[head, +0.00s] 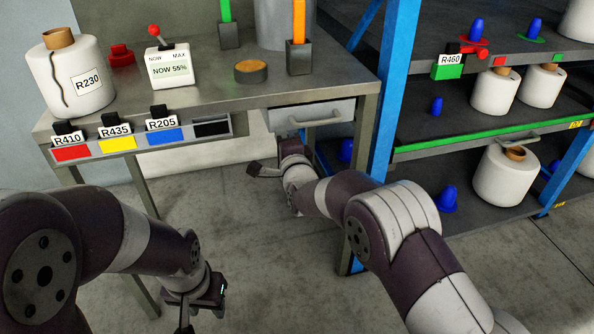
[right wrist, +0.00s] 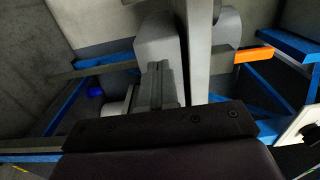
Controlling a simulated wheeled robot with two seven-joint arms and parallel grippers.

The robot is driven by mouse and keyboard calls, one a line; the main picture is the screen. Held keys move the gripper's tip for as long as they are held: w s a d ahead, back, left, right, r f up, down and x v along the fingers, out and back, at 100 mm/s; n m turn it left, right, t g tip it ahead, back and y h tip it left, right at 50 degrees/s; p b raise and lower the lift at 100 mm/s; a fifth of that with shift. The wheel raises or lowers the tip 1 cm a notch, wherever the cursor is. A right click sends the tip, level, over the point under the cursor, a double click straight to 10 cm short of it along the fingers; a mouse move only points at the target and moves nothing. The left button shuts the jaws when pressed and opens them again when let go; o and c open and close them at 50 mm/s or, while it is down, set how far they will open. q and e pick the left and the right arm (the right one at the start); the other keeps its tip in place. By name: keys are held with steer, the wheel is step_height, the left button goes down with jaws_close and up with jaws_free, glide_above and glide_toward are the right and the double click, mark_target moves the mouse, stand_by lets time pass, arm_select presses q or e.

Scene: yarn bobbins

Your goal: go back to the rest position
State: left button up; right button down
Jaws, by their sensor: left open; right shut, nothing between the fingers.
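My left gripper (head: 192,318) hangs low at the lower left, in front of the table and clear of it, pointing down. Its fingertips are partly cut off by the bottom edge. My right gripper (head: 260,169) is below the table's front edge, near the drawer (head: 312,117) but under its handle, and holds nothing. In the right wrist view its fingers (right wrist: 158,84) are together.
The metal table (head: 205,90) carries a yarn bobbin (head: 65,85), a gauge box (head: 169,70) and labelled colour slots (head: 118,143). A blue-framed shelf (head: 392,90) with bobbins (head: 503,178) stands close to my right arm. Floor (head: 235,225) between my arms is clear.

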steer(key=v, duration=0.8)
steer(key=shift+s+p, duration=0.4)
steer(key=shift+p, duration=0.05)
